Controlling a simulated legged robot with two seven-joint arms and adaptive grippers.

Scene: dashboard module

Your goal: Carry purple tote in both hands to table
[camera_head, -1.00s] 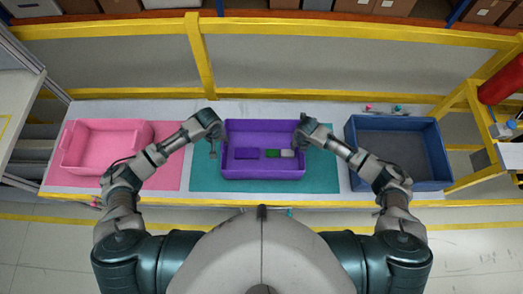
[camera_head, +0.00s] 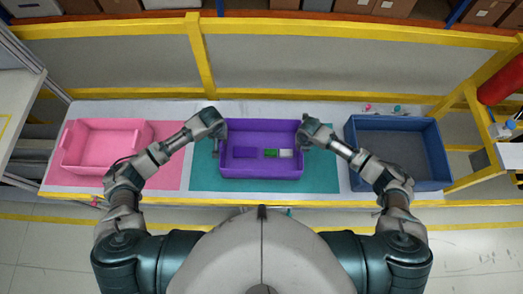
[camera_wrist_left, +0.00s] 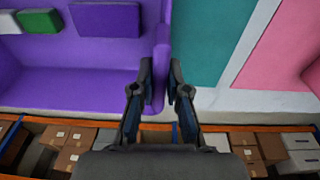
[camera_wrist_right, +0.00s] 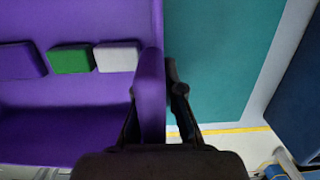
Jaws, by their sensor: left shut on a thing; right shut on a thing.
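The purple tote (camera_head: 262,172) sits upright on the teal mat in the middle of the table. It holds a purple block (camera_head: 244,152), a green block (camera_head: 270,153) and a white block (camera_head: 286,154). My left gripper (camera_head: 216,146) is shut on the tote's left wall, and the wall (camera_wrist_left: 161,70) shows between its fingers in the left wrist view. My right gripper (camera_head: 304,143) is shut on the right wall, which also shows in the right wrist view (camera_wrist_right: 151,90). In that view the wall hides one finger.
A pink tote (camera_head: 105,150) stands on a pink mat at the left. A blue tote (camera_head: 447,184) stands at the right. The table (camera_head: 205,108) has a yellow rail (camera_head: 290,94) behind it. Teal mat (camera_head: 325,170) shows bare on both sides of the purple tote.

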